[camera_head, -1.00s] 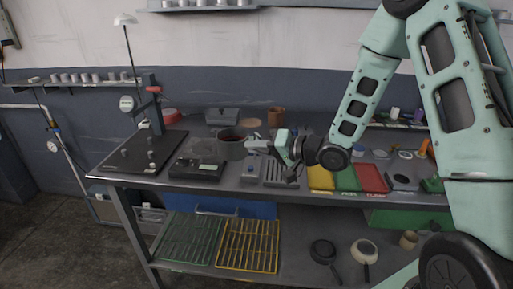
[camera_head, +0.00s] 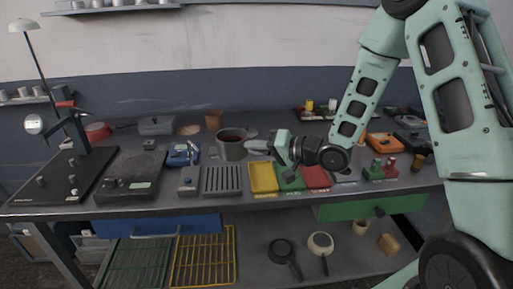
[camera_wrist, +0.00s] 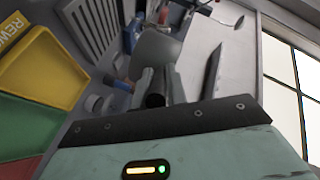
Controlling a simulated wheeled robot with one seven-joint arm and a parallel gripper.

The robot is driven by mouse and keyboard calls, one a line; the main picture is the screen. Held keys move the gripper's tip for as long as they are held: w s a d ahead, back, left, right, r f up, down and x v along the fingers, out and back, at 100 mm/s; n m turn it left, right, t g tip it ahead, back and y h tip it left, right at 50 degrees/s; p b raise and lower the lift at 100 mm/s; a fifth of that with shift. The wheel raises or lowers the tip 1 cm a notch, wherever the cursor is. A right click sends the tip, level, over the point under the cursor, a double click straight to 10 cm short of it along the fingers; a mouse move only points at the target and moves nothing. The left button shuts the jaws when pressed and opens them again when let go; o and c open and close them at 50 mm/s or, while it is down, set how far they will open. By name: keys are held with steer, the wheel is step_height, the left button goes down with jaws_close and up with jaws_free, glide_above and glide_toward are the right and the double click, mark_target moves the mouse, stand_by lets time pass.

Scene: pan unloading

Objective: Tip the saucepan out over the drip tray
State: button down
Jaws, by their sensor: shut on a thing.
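The saucepan (camera_head: 230,152) is a grey pot with dark brown contents showing inside its rim. It looks about upright in the head view. My gripper (camera_head: 264,147) is to its right and shut on its handle, which is mostly hidden by the fingers. In the wrist view the saucepan's grey wall (camera_wrist: 157,52) is just beyond the fingers (camera_wrist: 160,85). The drip tray (camera_head: 222,181) is a grey slatted plate near the bench's front. The saucepan appears above and behind it in the head view; its height is hard to judge. The slats also show in the wrist view (camera_wrist: 97,25).
Yellow (camera_head: 263,178), green (camera_head: 290,178) and red (camera_head: 316,177) trays lie right of the drip tray. A blue tool (camera_head: 183,155), a small grey box (camera_head: 188,180) and a dark flat unit (camera_head: 130,178) stand to its left. A brown pot (camera_head: 214,120) stands behind.

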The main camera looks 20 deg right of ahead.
steer(key=f, duration=0.1)
steer(key=f+b, duration=0.1)
steer(key=f+m+b, duration=0.1)
steer(key=shift+w+d+f, duration=0.2)
steer(key=shift+d+f, duration=0.05)
steer(key=shift+f, duration=0.1)
steer(key=m, duration=0.1)
steer(key=d+y, duration=0.1)
steer(key=m, duration=0.1)
steer(key=shift+w+d+f+m+y, duration=0.15)
steer(key=shift+w+f+m+y, duration=0.1)
steer(key=shift+w+m+y, duration=0.05)
steer(key=shift+r+m, duration=0.15)
steer(key=shift+m, duration=0.15)
steer(key=m+p, duration=0.1)
steer(key=m, duration=0.1)
steer(key=d+m+t+y+p, duration=0.1)
steer(key=m+p, duration=0.1)
steer(key=m, duration=0.1)
steer(key=w+d+f+m+t+p, duration=0.1)
steer(key=m+p, duration=0.1)
steer(key=shift+w+d+m+y, duration=0.1)
steer(key=shift+m+y, duration=0.3)
stand_by(0.8)
